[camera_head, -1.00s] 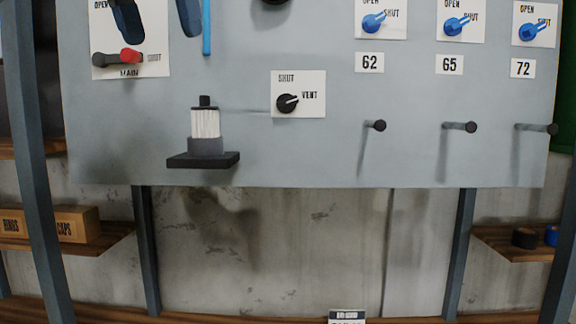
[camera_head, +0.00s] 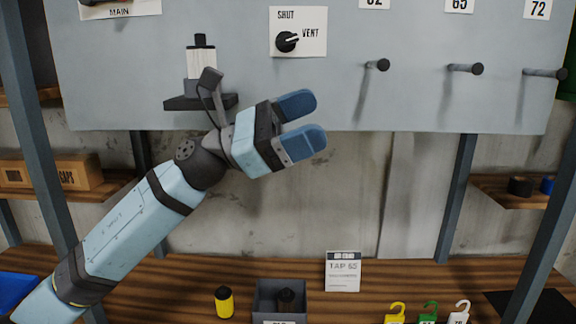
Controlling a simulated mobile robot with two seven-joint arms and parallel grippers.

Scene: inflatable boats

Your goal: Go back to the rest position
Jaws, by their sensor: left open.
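My left gripper (camera_head: 312,122) is in front of the lower edge of the grey panel (camera_head: 340,95). Its two blue fingers are apart and nothing shows between them. My left arm comes in from the lower left and partly covers the small black shelf (camera_head: 185,103) with its white and black cylinder (camera_head: 201,62). My right gripper is out of view.
Pegs (camera_head: 465,69) stick out of the panel. Posts (camera_head: 455,195) stand below and beside it.

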